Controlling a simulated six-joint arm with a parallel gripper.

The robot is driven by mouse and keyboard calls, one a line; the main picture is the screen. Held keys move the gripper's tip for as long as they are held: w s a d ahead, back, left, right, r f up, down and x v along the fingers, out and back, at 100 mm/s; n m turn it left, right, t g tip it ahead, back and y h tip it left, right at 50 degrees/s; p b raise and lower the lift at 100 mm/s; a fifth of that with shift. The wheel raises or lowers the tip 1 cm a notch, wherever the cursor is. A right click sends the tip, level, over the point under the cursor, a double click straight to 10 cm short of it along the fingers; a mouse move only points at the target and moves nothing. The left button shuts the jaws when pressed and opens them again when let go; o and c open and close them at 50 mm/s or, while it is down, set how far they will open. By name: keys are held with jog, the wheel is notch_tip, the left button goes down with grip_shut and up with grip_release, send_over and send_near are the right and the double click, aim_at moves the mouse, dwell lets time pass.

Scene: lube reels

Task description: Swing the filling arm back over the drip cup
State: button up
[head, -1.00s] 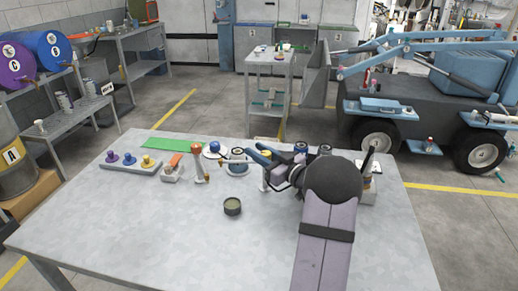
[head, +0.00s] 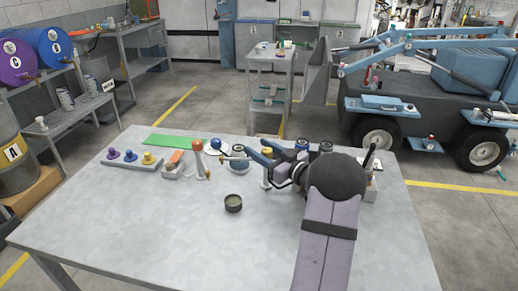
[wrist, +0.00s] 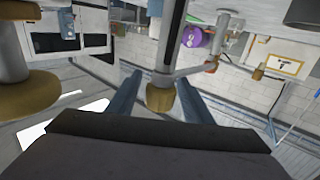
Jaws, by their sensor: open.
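My gripper (head: 250,149) is open over the middle of the table, its blue fingers pointing left. In the wrist view, a grey pipe with a brass end (wrist: 160,97), apparently part of the filling arm, shows between the spread fingers (wrist: 157,92). I cannot tell whether either finger touches it. In the head view, a brass tip (head: 224,158) shows just left of the fingers, and part of the fixture is hidden by my gripper.
Blue-topped containers (head: 325,147) stand behind my wrist. The front left of the table (head: 130,220) is clear.

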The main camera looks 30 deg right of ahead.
aim_at(271, 155)
jog(key=s, duration=0.4)
jog(key=s+d+b, duration=0.1)
jog(key=s, duration=0.1)
jog(key=shift+s, duration=0.35)
